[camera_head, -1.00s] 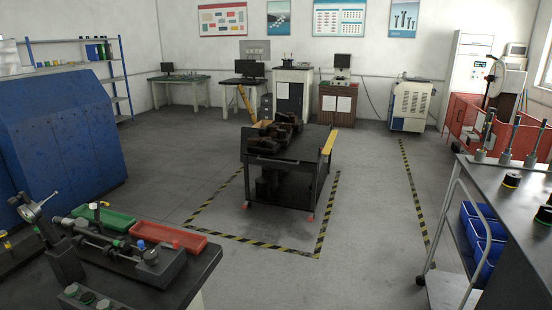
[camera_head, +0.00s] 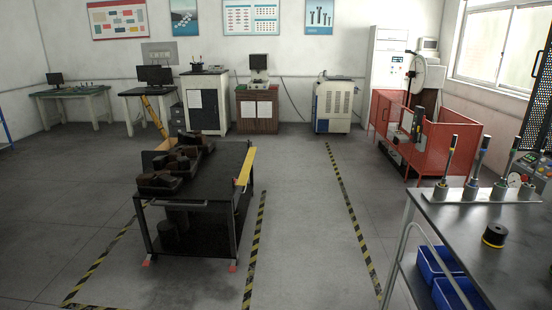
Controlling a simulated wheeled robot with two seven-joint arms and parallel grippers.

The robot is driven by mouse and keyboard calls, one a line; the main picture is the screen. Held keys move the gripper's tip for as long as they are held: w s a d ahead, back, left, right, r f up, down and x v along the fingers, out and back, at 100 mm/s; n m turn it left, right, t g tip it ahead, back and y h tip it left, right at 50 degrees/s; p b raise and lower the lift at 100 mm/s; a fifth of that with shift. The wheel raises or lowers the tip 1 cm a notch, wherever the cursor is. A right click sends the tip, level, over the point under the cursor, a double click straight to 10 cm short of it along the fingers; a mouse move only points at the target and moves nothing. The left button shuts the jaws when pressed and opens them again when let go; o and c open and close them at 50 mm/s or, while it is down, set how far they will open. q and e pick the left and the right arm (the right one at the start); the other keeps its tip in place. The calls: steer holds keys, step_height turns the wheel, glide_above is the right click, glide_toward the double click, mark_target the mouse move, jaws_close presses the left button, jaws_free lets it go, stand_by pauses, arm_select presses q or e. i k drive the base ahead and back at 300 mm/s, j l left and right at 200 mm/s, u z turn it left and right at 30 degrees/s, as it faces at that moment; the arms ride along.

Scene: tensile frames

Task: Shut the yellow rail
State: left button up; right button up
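A yellow rail (camera_head: 245,166) runs along the right edge of a black cart (camera_head: 220,172) left of centre. A second yellow bar (camera_head: 155,117) slants upward at the cart's far left corner, its lower end close to the cart. I cannot tell from here whether it joins the cart. Dark, brownish block-like parts (camera_head: 163,180) sit on the left part of the cart top. Neither of my grippers is in view.
Yellow-black floor tape (camera_head: 254,250) runs around the cart. A grey workbench (camera_head: 465,225) with blue bins (camera_head: 435,265) stands close at right. A red fenced machine (camera_head: 440,145) is at back right. The floor between cart and workbench is clear.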

mark_target(244, 175)
steer(key=i, duration=1.85)
